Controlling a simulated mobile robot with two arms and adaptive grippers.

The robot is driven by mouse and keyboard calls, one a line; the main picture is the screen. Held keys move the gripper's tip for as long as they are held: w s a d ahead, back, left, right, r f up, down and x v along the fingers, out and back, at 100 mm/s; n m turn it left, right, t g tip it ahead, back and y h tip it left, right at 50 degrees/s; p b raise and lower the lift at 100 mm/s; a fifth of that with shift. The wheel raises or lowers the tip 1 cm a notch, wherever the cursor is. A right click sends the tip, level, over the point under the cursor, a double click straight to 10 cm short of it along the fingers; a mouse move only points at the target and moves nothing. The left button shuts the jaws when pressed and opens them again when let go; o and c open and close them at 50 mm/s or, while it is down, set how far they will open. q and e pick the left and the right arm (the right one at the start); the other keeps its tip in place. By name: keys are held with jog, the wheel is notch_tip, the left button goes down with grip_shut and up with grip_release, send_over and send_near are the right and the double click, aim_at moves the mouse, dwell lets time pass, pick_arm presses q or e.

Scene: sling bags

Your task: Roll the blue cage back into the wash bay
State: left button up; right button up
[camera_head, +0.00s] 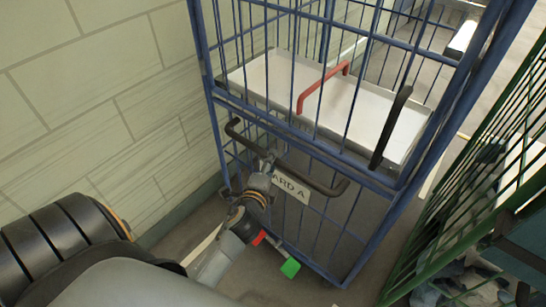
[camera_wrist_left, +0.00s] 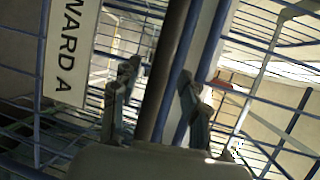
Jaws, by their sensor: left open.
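The blue cage (camera_head: 208,75) stands upright in the middle of the head view, close to the left wall. A dark push bar (camera_head: 312,182) runs across its near side, with a white "WARD A" label (camera_head: 292,189) beside it. My left gripper (camera_head: 267,165) is at the bar. In the left wrist view, the bar (camera_wrist_left: 172,65) passes between its two parted fingers (camera_wrist_left: 155,102); I cannot tell whether they touch it. A red pedal (camera_head: 259,237) and a green pedal (camera_head: 290,268) sit low at the cage's near side. My right gripper is out of view.
A pale block wall (camera_head: 95,95) runs along the left. A green mesh cage (camera_head: 470,190) with bluish cloth stands close on the right. Inside the blue cage is a pale shelf (camera_head: 345,112); a red handle (camera_head: 318,90) and a black handle (camera_head: 388,130) show there. Little bare floor shows in front.

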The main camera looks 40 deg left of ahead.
pick_arm(q)
jog(key=shift+x, duration=1.2)
grip_shut()
